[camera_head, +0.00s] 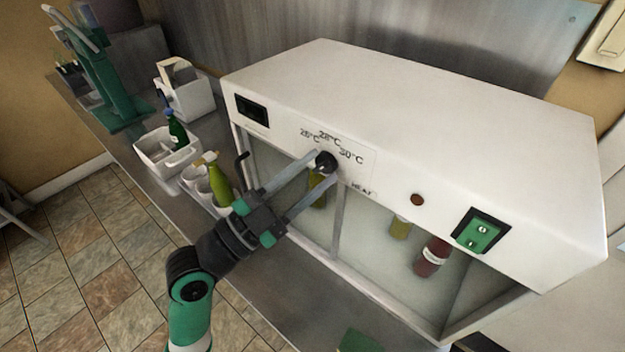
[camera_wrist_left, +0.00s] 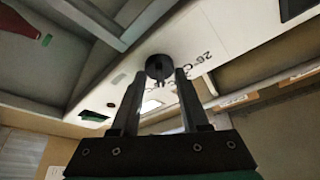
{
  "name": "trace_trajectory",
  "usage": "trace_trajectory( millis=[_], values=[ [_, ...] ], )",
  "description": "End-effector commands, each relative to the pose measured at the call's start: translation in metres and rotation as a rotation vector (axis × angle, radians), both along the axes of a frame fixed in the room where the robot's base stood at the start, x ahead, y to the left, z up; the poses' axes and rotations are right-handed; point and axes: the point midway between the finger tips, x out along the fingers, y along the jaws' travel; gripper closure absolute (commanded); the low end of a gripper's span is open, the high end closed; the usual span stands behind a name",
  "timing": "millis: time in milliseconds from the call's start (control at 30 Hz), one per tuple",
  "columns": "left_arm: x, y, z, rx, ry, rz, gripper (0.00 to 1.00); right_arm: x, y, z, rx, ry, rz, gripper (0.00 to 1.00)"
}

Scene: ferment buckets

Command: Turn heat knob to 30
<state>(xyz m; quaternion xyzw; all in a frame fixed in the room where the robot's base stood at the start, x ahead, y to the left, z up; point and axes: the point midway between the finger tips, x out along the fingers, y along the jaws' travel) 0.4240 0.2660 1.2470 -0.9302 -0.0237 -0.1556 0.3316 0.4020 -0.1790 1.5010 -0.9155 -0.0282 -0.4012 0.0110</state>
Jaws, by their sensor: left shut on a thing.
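The heat knob (camera_head: 326,161) is a black round dial on the front of a white cabinet (camera_head: 420,115). Labels 25°C, 28°C and 30°C arc above it, with "HEAT" printed to its lower right. My left gripper (camera_head: 322,168) reaches up from the lower left and its two fingers are shut on the knob. In the left wrist view the knob (camera_wrist_left: 159,67) sits at the tips of the fingers (camera_wrist_left: 159,80). Which label the knob points to is hard to tell. My right gripper is not in view.
A green switch (camera_head: 481,231) and a dark red round light (camera_head: 417,199) are on the cabinet's front. Bottles stand behind the glass below, including a red one (camera_head: 432,257). White caddies (camera_head: 167,153) with bottles stand on the metal counter at left.

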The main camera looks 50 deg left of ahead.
Motion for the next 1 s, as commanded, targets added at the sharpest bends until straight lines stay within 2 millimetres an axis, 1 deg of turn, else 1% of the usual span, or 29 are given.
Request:
trace_trajectory(
  millis=[133,300,800,833,967,1000],
  values=[
    [-0.0002,0.0009,0.0004,0.073,0.013,0.001,1.0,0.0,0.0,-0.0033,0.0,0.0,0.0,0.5],
    [-0.0001,0.0006,0.0007,0.123,0.024,0.001,1.0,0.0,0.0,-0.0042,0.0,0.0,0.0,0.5],
    [0.0001,0.0006,0.0008,0.143,0.028,0.001,1.0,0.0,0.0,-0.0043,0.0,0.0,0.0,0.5],
    [0.0001,0.0006,0.0008,0.143,0.028,0.001,0.52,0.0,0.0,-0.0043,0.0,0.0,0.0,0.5],
    [0.0001,0.0006,0.0008,0.143,0.028,0.001,0.28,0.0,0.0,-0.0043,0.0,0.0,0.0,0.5],
    [0.0001,0.0006,0.0007,0.143,0.028,0.001,0.26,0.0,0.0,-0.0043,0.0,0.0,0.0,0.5]
  ],
)
